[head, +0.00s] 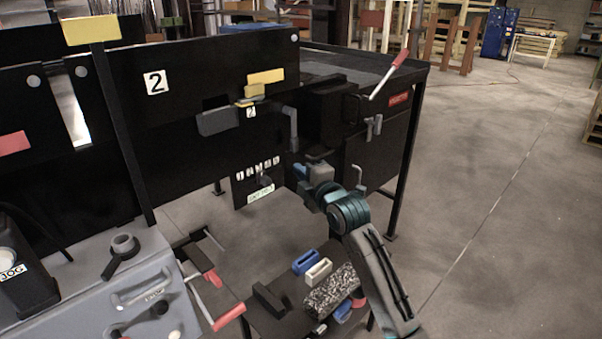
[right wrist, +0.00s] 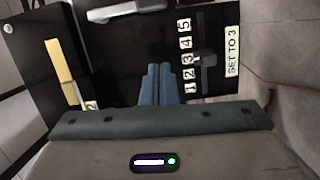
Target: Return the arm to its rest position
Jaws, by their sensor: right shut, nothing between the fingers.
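My right arm comes in from the lower right in the head view. Its blue gripper (head: 301,171) is shut and empty, in front of the lower part of the black panel (head: 215,145). In the right wrist view the blue fingers (right wrist: 158,84) are together with nothing between them. A small dark selector knob (right wrist: 205,59) stands beside the 3 in a row of numbers 1 to 5, apart from and to the right of the fingers. A sign (right wrist: 232,51) there reads "SET TO 3". My left gripper is not in view.
A lever with a red handle (head: 389,76) rises from the black station at the right. A grey console (head: 97,265) stands at the lower left. Blue and white blocks (head: 318,271) lie on a low dark shelf beside my arm. The floor at right is clear.

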